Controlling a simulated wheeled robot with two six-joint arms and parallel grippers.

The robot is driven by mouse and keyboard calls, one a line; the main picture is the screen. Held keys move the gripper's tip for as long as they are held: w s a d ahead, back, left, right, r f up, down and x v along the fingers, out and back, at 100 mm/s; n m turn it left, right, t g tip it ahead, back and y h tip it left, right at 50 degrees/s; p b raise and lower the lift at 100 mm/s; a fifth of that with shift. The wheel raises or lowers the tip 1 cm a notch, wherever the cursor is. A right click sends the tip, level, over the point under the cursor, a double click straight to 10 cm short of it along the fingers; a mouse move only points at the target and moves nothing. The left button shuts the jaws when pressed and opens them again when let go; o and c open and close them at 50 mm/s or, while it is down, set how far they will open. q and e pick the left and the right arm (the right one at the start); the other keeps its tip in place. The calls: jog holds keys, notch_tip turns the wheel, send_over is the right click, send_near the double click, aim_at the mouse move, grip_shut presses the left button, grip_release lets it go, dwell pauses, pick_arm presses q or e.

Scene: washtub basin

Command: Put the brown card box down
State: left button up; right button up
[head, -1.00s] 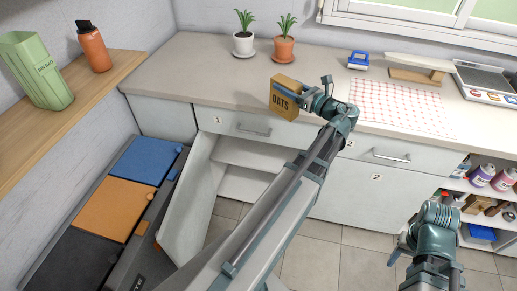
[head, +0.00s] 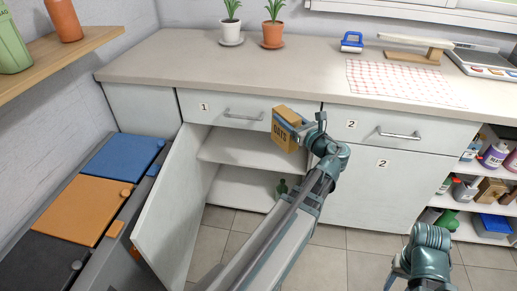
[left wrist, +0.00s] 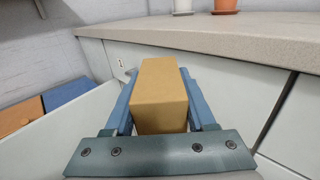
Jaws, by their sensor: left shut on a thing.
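The brown card box (head: 286,129), marked OATS, is held by my left gripper (head: 306,130) in front of the counter's drawer fronts, below the counter top's front edge. In the left wrist view the box (left wrist: 160,90) sits between the two blue fingers of the left gripper (left wrist: 163,100). The box is clear of any surface that I can see. Behind and below it is the open cupboard 1, with an upper shelf (head: 235,147) and a lower shelf (head: 240,188). My right arm shows at the lower right; its gripper's fingers cannot be made out.
The cupboard door (head: 178,205) stands open at the left. Coloured bins (head: 85,207) stand at the left.

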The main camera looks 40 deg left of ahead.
pick_arm(q)
jog(key=d+f+m+t+h+b, duration=0.1)
jog(key=d+f+m+t+b, duration=0.1)
jog(key=f+b, duration=1.1)
jog(key=w+d+f+m+t+h+b, duration=0.1)
jog(key=d+f+t+b, duration=0.3)
jog(key=f+b, duration=0.9)
notch_tip(320, 180, down, 3)
jog(key=shift+w+d+r+m+h+b, duration=0.1)
jog(key=shift+w+d+m+h+b, duration=0.25)
jog(key=shift+d+m, duration=0.5)
pick_arm(e)
notch_tip(320, 180, down, 29)
jog(key=shift+w+r, duration=0.1)
